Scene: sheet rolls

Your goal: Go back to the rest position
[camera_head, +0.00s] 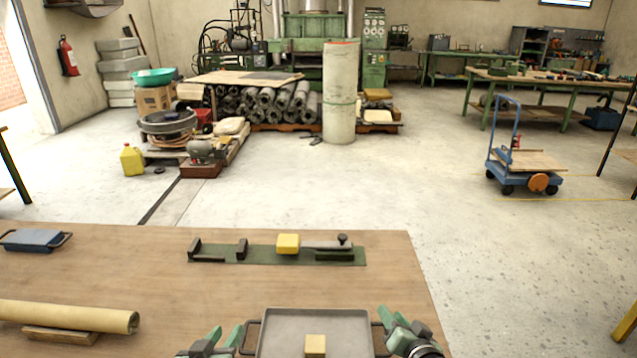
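My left gripper (225,336) is at the bottom of the head view, just left of the grey tray (290,322). Its two green fingers stand apart with nothing between them, close to the tray's dark left handle (248,336). My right gripper (393,314) is by the tray's right side, near the right handle. Its green fingers look apart and I see nothing held between them. The tray rests on the wooden table (150,275) at the near edge of the view and holds a pale yellow block (315,345). The lower parts of both grippers are cut off.
A green strip fixture (265,254) with a yellow block (288,243) lies beyond the tray. A beige sheet roll (65,316) rests on a wooden support (60,335) at left. A blue-grey handled item (35,239) lies behind it. Bare tabletop surrounds the tray's far side.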

